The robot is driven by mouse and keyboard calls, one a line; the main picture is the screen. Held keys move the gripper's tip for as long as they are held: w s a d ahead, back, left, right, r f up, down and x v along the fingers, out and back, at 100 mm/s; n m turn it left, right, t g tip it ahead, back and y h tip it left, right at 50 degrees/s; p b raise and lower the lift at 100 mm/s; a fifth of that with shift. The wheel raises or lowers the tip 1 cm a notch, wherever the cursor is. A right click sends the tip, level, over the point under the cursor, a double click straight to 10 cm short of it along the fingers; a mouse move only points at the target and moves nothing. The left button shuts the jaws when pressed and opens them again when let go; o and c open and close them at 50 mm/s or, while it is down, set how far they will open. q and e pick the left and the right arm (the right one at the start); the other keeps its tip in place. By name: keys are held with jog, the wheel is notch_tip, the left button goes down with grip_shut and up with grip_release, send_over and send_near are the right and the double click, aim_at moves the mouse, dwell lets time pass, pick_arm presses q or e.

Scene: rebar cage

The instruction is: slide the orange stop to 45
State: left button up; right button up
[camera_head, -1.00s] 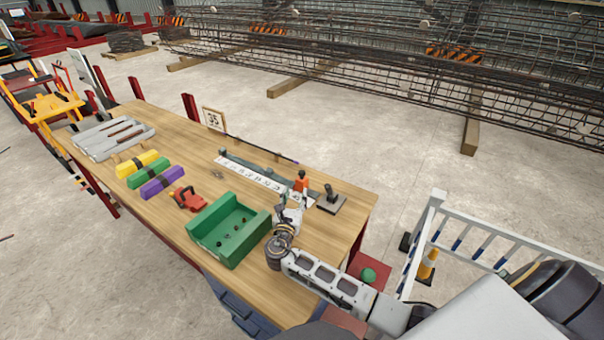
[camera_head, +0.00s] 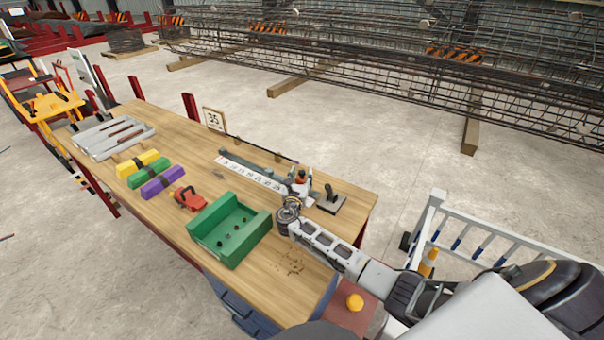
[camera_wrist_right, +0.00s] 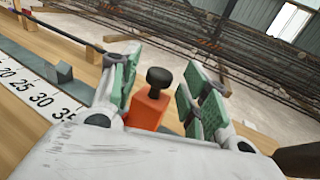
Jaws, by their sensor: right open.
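The orange stop (camera_head: 301,175) with a dark knob is at the right end of the grey rail (camera_head: 237,160) on the table. In the right wrist view the orange stop (camera_wrist_right: 149,108) stands between the two green-padded fingers of my right gripper (camera_wrist_right: 158,92). The fingers are open, with a gap on the right side of the stop; contact on the left is unclear. The white number strip (camera_wrist_right: 38,94) reads 20 to 35 on the left; marks beyond are hidden by the gripper. In the head view my right gripper (camera_head: 302,184) covers the stop's lower part. My left gripper is not in view.
A sign (camera_head: 213,118) reading 35 stands at the table's back edge. A black joystick-like object (camera_head: 331,200) is close right of the gripper. A green bin (camera_head: 228,230), red clamp-like item (camera_head: 189,199) and coloured blocks (camera_head: 161,182) lie left. Front right tabletop is clear.

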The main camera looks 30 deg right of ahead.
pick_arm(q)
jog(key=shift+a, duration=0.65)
pick_arm(e)
jog(key=shift+x, duration=0.95)
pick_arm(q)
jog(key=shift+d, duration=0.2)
